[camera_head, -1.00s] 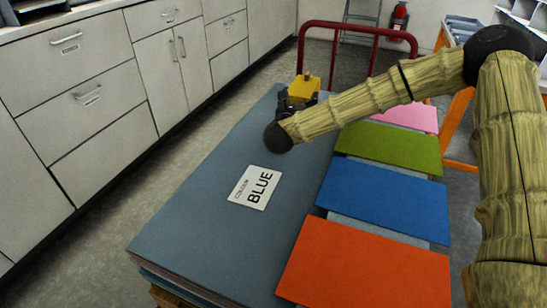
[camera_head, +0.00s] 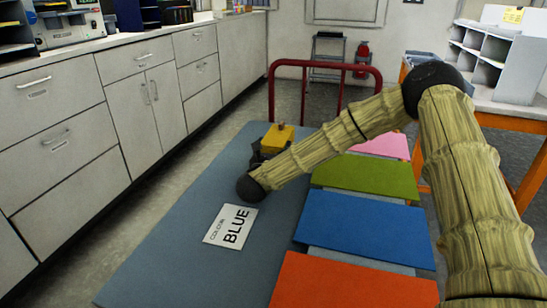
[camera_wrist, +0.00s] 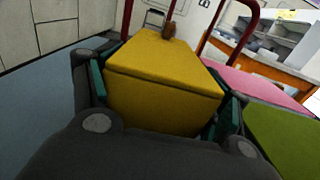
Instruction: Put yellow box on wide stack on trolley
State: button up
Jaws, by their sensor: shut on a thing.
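The yellow box (camera_head: 278,137) is in my gripper (camera_head: 266,150), above the far end of the wide blue-grey stack (camera_head: 150,270) on the trolley. In the wrist view the yellow box (camera_wrist: 165,90) sits between the two fingers of my gripper (camera_wrist: 163,100), which are shut on its sides. A small brown knob (camera_wrist: 168,31) shows at the box's far top edge. The box's underside is hidden, so I cannot tell whether it touches the stack. A white card reading BLUE (camera_head: 231,226) lies on the wide stack.
To the right lie orange (camera_head: 350,283), blue (camera_head: 368,225), green (camera_head: 368,177) and pink (camera_head: 387,145) sheets. The trolley's red handle (camera_head: 325,65) rises behind the box. Grey cabinets (camera_head: 60,155) line the left. A table with an organiser (camera_head: 500,70) stands at the right.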

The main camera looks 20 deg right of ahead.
jog(key=shift+f, duration=1.4)
jog(key=shift+f+b, duration=0.2)
jog(key=shift+b, duration=0.1)
jog(key=o, duration=1.1)
jog(key=shift+r, duration=0.1)
jog(key=shift+r, duration=0.1)
jog(key=p+v, duration=0.1)
jog(key=v, duration=1.1)
